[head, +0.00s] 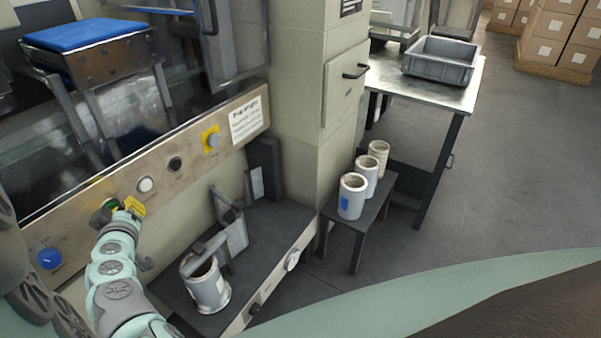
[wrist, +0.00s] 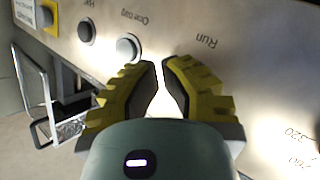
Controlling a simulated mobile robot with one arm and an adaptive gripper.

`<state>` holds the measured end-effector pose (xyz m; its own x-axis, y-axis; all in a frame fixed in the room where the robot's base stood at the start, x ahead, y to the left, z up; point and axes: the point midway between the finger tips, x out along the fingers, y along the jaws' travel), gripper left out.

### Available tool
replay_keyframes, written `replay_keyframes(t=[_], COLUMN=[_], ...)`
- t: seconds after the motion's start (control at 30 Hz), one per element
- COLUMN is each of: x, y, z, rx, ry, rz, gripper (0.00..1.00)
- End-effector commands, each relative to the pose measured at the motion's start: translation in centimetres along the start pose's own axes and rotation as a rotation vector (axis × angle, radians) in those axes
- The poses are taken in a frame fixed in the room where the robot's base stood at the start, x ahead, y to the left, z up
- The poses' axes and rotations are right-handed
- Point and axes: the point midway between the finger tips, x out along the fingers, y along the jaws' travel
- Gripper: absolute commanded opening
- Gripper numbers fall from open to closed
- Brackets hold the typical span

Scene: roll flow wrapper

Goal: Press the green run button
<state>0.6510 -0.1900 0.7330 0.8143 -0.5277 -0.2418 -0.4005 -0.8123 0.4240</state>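The green run button (head: 112,204) shows in part in the head view, on the slanted metal control panel (head: 80,218), left of the white button. My gripper (head: 127,211) is right at it, and its yellow fingers cover part of it. In the wrist view my gripper (wrist: 160,63) points at the panel beside the printed word "Run" (wrist: 207,41). The fingers are close together with a narrow gap and nothing held between them. The green button cannot be made out in the wrist view. Whether a finger touches it cannot be told.
A white button (head: 145,185), a black button (head: 175,164) and a yellow-backed knob (head: 212,140) sit rightward on the panel.

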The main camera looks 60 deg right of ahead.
Motion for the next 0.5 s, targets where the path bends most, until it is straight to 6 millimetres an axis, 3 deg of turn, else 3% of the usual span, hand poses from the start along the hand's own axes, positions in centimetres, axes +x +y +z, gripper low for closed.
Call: replay_keyframes(t=[0.5], x=[0.49], y=[-0.35], z=[-0.32], rx=[-0.001], ry=[0.002], rz=[-0.002], gripper=[0.00])
